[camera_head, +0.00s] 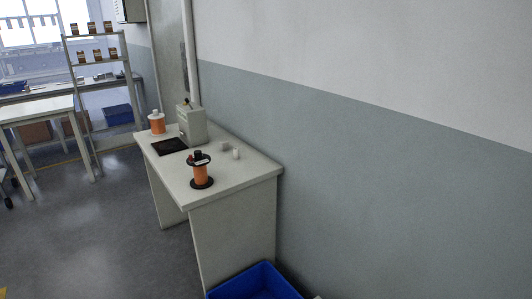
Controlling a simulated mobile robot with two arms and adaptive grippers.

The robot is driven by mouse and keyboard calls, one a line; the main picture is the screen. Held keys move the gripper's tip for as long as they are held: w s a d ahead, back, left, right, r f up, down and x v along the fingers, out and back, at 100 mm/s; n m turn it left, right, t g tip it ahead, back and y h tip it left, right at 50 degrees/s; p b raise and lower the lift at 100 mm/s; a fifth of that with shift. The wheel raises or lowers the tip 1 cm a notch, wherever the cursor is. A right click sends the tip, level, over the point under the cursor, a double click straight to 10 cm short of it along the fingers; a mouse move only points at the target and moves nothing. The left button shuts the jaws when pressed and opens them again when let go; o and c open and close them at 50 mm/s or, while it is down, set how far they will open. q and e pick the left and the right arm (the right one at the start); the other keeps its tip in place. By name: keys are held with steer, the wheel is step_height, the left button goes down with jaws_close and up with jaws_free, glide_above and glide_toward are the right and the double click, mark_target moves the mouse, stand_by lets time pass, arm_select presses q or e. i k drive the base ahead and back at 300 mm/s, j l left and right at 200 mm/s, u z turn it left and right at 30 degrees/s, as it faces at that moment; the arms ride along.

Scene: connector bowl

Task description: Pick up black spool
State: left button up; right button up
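The black spool (201,174) has black flanges and an orange winding. It stands upright on the near part of a light grey table (240,174) by the wall. A second spool (157,123), with white ends and an orange winding, stands at the table's far left corner. Neither of my grippers is in view, so I cannot see whether they are open or shut. Nothing is seen touching the black spool.
A black flat pad (170,146), a grey box (191,124) and small white items (236,154) are also on the table. A blue bin (255,283) is on the floor against its near end. The floor (100,235) left of the table is clear.

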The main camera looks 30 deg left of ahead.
mark_target(201, 181)
steer(key=u, duration=1.55)
steer(key=i+j+z, duration=0.1)
steer(key=j, duration=0.3)
steer(key=i+j+z, duration=0.1)
steer(key=j, duration=0.35)
steer(key=i+j, duration=0.1)
steer(key=j, duration=0.35)
steer(key=i+j+z, duration=0.3)
steer(key=i+j, duration=0.25)
steer(key=i+j+z, duration=0.3)
steer(key=i+j, duration=0.25)
steer(key=j, duration=0.1)
